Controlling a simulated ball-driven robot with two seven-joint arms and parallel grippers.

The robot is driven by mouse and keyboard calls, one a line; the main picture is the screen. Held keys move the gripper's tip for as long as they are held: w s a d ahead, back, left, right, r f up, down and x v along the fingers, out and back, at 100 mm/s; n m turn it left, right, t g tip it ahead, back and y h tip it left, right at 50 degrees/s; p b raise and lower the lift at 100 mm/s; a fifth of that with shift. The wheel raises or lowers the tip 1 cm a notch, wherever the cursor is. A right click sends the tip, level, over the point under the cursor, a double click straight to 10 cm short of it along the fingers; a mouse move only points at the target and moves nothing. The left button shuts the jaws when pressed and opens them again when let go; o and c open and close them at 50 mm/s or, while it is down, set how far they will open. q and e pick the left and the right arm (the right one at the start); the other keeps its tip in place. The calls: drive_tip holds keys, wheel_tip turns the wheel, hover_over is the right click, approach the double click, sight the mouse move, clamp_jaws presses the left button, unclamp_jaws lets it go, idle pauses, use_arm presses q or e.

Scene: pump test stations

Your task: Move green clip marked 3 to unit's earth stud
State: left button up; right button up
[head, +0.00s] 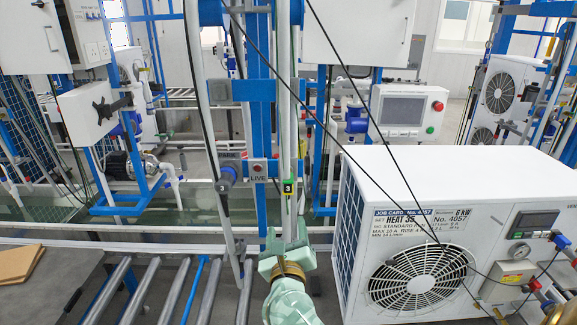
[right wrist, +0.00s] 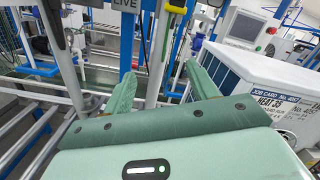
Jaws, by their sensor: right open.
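The green clip marked 3 (head: 289,187) is upright against the pale post, beside the LIVE label. My right gripper (head: 287,234), pale green, is just below the clip, its fingers pointing up towards the post. In the right wrist view the two fingers (right wrist: 160,86) stand apart with nothing held between them. My left gripper is not in view.
Black cables run down from above, across the unit's front. A blue frame post (head: 262,120) stands behind the clip. A roller conveyor (head: 170,290) lies at lower left. A control box with a screen (head: 405,110) stands behind the unit. A cardboard piece (head: 18,262) lies far left.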

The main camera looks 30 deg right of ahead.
sight(288, 188)
drive_tip(key=r+m+p, duration=0.1)
drive_tip(key=r, duration=0.2)
drive_tip(key=r+m, duration=0.2)
drive_tip(key=r, duration=0.1)
drive_tip(key=r+m+g+p, duration=0.1)
drive_tip(key=r+m, duration=0.1)
drive_tip(key=shift+s+r+p, duration=0.35)
drive_tip(key=shift+r, duration=0.05)
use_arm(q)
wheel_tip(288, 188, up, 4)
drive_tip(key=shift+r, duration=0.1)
use_arm(e)
drive_tip(key=shift+f, duration=0.1)
use_arm(q)
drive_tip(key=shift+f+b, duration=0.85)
drive_tip(key=shift+b, duration=0.05)
use_arm(e)
drive_tip(key=shift+x, duration=4.6)
clamp_jaws()
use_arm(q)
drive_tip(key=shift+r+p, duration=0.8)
use_arm(e)
drive_tip(key=shift+v, duration=3.05)
